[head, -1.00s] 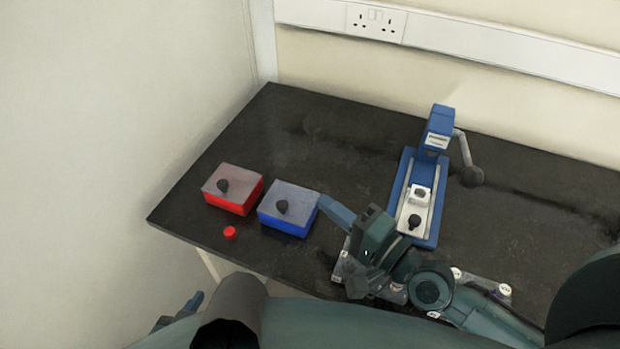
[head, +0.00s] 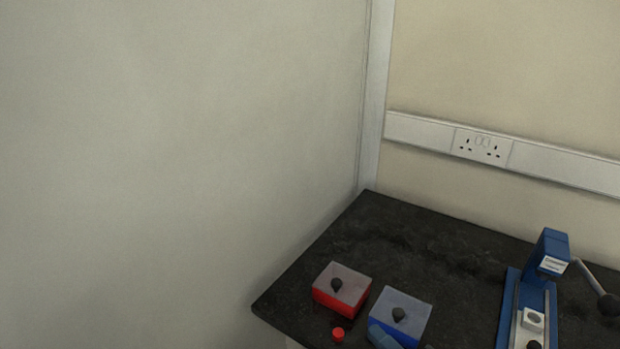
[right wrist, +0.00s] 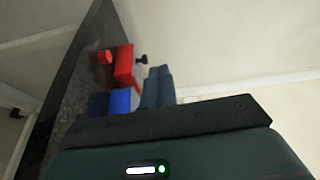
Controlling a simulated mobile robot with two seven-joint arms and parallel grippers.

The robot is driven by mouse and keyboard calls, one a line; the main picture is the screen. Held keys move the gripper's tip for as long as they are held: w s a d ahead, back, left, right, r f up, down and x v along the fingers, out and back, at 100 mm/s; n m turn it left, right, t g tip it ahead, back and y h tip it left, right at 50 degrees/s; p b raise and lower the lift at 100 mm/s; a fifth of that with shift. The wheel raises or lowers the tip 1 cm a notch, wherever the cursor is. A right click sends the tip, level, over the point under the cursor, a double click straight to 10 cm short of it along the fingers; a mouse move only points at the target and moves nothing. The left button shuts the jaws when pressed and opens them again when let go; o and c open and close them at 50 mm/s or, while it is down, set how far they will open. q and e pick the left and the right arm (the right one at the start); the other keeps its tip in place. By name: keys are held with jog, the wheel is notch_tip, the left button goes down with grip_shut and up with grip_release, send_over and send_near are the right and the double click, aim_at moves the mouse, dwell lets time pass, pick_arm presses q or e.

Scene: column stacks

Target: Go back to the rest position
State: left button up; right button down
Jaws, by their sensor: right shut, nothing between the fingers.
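My right gripper (head: 382,337) shows only by its blue-grey fingertips at the bottom edge of the head view, in front of the blue box (head: 397,328). In the right wrist view its fingers (right wrist: 158,88) lie side by side, shut and empty. The rest of the right arm is out of the head view. My left gripper is not in view.
A red box (head: 333,303) with a grey lid and black knob stands left of the blue box. A small red cap (head: 338,334) lies in front. A blue lever press (head: 552,262) stands at the right. The dark bench (head: 400,232) is clear behind the boxes.

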jog(key=s+a+f+n+g+h, duration=0.3)
jog(key=s+f+n+g, duration=0.25)
jog(key=n, duration=0.35)
jog(key=s+d+f+n+g+h, duration=0.2)
jog(key=s+d+g+h, duration=0.15)
jog(key=d, duration=0.25)
jog(key=s+d+f+n+g+h, duration=0.1)
jog(key=s+d+f+g+h, duration=0.15)
jog(key=s+d+h, duration=0.2)
pick_arm(q)
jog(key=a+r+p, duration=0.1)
jog(key=p, duration=0.2)
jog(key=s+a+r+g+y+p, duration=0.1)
jog(key=p, duration=0.2)
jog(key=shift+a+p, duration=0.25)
jog(key=shift+p, duration=0.05)
pick_arm(e)
jog(key=w+a+n+t+y, duration=0.1)
jog(key=w+a+t+y, duration=0.2)
jog(key=w+a+t, duration=0.2)
jog(key=shift+a+f+t+y, duration=0.25)
jog(key=shift+t+y, duration=0.15)
jog(key=shift+t, duration=0.65)
jog(key=shift+w, duration=0.1)
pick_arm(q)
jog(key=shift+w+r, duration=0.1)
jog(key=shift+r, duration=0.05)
